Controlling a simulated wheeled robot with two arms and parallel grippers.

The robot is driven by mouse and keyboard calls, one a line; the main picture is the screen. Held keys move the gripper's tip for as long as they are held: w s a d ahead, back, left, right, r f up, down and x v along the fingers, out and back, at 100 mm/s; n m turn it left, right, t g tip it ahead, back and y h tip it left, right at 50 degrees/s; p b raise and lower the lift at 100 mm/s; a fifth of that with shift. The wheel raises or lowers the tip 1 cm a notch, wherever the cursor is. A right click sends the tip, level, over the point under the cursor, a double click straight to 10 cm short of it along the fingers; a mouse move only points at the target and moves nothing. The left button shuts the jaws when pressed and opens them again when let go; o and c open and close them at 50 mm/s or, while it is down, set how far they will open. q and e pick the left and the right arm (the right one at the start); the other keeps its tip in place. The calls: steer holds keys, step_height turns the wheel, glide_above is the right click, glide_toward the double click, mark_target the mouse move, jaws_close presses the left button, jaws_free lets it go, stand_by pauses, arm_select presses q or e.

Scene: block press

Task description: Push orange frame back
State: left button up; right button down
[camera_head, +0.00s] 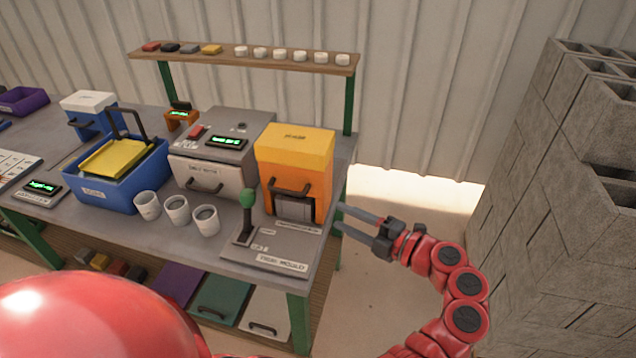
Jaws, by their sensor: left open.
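The orange frame (313,182) stands upright on the grey bench near its right end. It has a yellow-orange top (294,143), a black handle on its front, and a grey block (294,207) in its lower opening. A lever with a green knob (247,198) stands on the base plate in front of it, to the left. I see no clear contact. My right gripper is not in view.
A grey machine (215,150) stands left of the frame, with several white cups (177,208) in front. A blue bin (115,190) is farther left. A wooden shelf (290,62) runs behind. Grey concrete blocks (560,180) are stacked at right. Floor right of the bench is free.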

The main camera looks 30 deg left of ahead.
mark_target(290, 193)
arm_select(q)
steer(key=a+p, duration=0.1)
steer(key=a, duration=0.4)
steer(key=w+a+p, duration=0.1)
steer(key=a+p, duration=0.1)
steer(key=a, duration=0.3)
steer(key=a+f+p, duration=0.1)
steer(key=a, duration=0.5)
steer(key=shift+w, duration=0.4)
steer(key=shift+w+a+f+p, duration=0.15)
steer(key=shift+a+p, duration=0.2)
steer(key=shift+a, duration=0.3)
jaws_close()
